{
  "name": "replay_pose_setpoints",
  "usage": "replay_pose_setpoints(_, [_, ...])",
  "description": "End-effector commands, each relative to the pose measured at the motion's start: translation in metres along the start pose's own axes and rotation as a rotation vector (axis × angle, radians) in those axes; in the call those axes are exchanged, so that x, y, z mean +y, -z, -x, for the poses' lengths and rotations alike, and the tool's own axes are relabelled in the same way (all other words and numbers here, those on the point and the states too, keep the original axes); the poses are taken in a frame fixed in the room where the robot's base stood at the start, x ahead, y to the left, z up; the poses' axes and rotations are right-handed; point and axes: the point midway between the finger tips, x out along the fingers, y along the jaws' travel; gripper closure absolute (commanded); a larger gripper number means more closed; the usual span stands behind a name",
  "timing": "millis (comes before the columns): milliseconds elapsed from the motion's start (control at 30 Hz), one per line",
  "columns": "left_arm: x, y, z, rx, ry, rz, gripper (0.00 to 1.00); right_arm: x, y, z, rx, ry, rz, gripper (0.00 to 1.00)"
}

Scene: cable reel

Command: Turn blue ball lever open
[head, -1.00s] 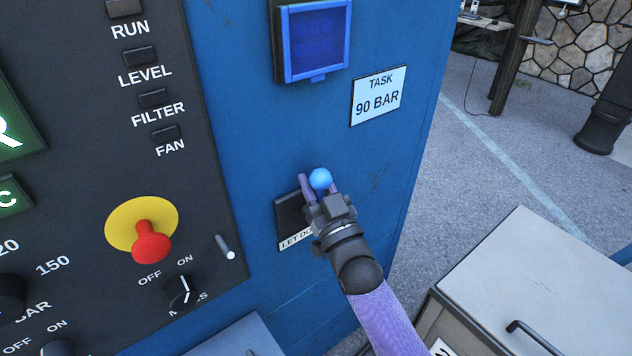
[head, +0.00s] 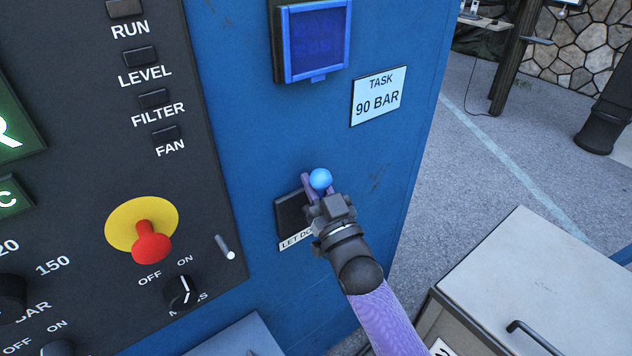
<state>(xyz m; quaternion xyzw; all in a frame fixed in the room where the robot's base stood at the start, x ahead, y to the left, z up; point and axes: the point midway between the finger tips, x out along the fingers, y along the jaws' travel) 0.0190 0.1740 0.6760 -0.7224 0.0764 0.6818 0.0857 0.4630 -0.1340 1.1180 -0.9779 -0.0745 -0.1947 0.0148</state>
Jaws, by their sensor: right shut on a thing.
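The blue ball (head: 320,179) of the lever stands out from a dark plate (head: 290,217) on the blue cabinet, above a label (head: 295,240) that reads "LET DO" before my arm covers the rest. My right gripper (head: 319,187) is shut on the blue ball, with one purple finger on each side of it. The lever's shaft is hidden behind the ball and gripper. My left gripper is not in view.
A dark panel to the left carries a red emergency button (head: 151,243), a metal toggle (head: 225,247) and black knobs (head: 180,292). A blue-framed screen (head: 315,40) and a "90 BAR" sign (head: 379,96) are above. A pale cabinet (head: 530,275) stands at lower right.

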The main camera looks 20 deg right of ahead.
Motion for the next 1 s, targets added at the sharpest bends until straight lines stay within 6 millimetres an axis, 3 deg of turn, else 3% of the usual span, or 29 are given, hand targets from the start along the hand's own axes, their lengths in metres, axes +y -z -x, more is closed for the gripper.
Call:
replay_pose_setpoints(667, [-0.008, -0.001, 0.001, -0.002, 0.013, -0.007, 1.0, 0.001, -0.001, 0.0, -0.005, -0.005, -0.012, 1.0])
replay_pose_setpoints(1000, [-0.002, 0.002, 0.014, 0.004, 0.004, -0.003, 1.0, 0.015, -0.002, -0.003, -0.041, -0.071, -0.17, 1.0])
